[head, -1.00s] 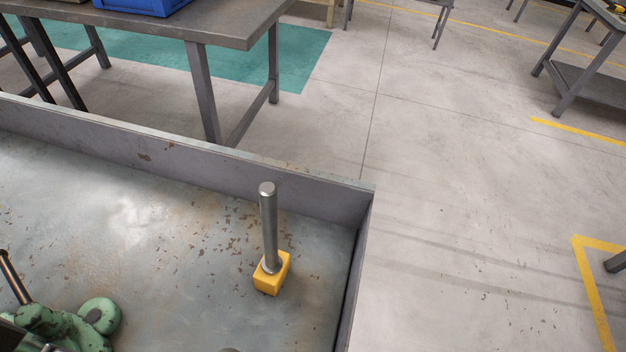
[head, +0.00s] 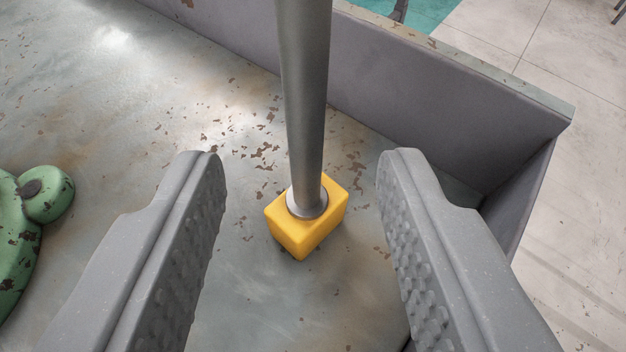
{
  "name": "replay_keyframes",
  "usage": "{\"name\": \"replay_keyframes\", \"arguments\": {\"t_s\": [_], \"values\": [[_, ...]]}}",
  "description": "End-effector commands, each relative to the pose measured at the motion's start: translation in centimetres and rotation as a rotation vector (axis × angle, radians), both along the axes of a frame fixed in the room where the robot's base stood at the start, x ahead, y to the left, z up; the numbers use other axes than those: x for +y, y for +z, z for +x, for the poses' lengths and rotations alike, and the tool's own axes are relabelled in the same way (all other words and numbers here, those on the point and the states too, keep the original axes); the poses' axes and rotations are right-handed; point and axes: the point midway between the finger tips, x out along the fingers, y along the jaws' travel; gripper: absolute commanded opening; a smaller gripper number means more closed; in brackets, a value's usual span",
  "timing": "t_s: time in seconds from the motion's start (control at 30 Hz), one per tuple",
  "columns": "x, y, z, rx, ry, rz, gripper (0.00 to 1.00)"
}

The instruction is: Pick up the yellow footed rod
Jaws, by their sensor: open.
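The yellow footed rod (head: 306,110) stands upright on the worn metal tray surface. It is a grey metal shaft set in a yellow block foot (head: 308,222). The top of the shaft is cut off by the upper edge of the view. My gripper (head: 299,158) is open, with one grey ridged finger on the left of the rod and one on the right. Clear gaps show between the rod and both fingers in the picture, and nothing is held.
The tray's raised grey wall (head: 445,85) runs behind the rod and meets a side wall at the right corner, close to the right finger. A green chipped machine part (head: 22,235) is at the far left. Open floor (head: 580,230) lies beyond the wall.

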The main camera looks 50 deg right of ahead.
Motion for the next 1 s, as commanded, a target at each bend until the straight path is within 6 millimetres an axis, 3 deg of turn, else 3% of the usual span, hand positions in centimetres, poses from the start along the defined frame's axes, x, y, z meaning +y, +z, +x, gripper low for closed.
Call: {"name": "replay_keyframes", "arguments": {"t_s": [1.0], "values": [[-4.9, -3.3, 4.5, -0.002, 0.001, -0.002, 0.41]]}}
